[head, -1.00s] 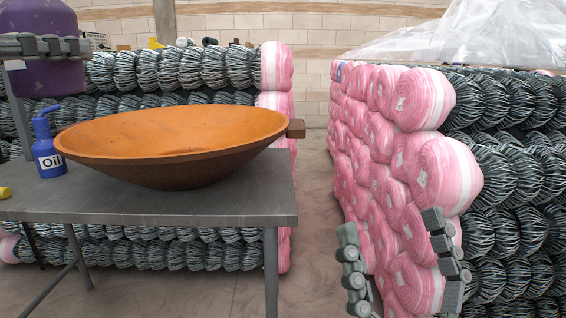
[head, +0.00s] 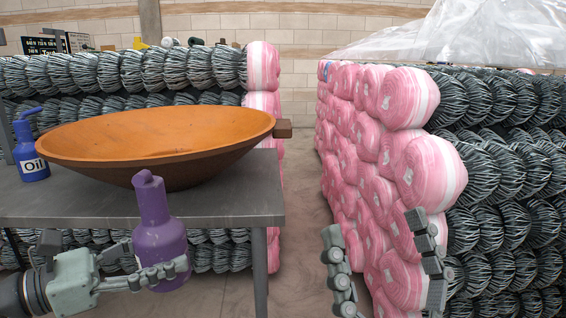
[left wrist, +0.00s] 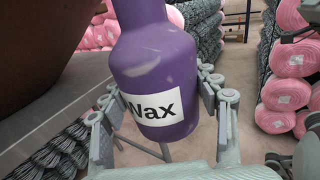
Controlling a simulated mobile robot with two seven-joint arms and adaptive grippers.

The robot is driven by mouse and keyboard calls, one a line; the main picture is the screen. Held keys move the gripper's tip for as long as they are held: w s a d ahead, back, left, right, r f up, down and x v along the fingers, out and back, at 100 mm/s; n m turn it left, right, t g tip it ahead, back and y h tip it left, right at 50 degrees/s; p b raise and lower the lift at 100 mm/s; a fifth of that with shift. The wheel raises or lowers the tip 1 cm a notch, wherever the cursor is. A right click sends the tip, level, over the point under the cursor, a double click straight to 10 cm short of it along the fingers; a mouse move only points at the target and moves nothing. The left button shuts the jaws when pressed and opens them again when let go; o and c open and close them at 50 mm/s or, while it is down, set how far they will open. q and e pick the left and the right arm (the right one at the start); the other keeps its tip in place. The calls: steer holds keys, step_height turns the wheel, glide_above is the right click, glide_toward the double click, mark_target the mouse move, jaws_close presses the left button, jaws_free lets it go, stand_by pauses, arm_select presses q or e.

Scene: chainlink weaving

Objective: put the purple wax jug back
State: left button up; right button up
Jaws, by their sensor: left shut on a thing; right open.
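The purple wax jug (head: 158,230) is upright in my left gripper (head: 155,268), in front of the table's (head: 200,210) front edge in the head view. In the left wrist view the jug (left wrist: 155,75) shows a white "Wax" label, and the gripper's two fingers (left wrist: 163,105) are closed around its body. Its base reaches below the tabletop level in the head picture. My right gripper (head: 380,245) is open and empty at the lower right, in front of the pink-ended rolls.
A wide orange-brown bowl (head: 150,140) fills much of the tabletop. A blue oil jug (head: 30,155) stands left of it. Stacks of wrapped rolls (head: 400,180) stand at the right and behind the table (head: 130,70). A floor aisle (head: 300,200) lies between the stacks.

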arm_select(q)
steer(key=shift+s+d+f, duration=0.15)
steer(key=shift+s+f, duration=0.1)
steer(key=shift+f, duration=0.6)
steer(key=shift+s+d+f, duration=0.1)
steer(key=shift+s+f, duration=0.1)
steer(key=shift+f, duration=0.65)
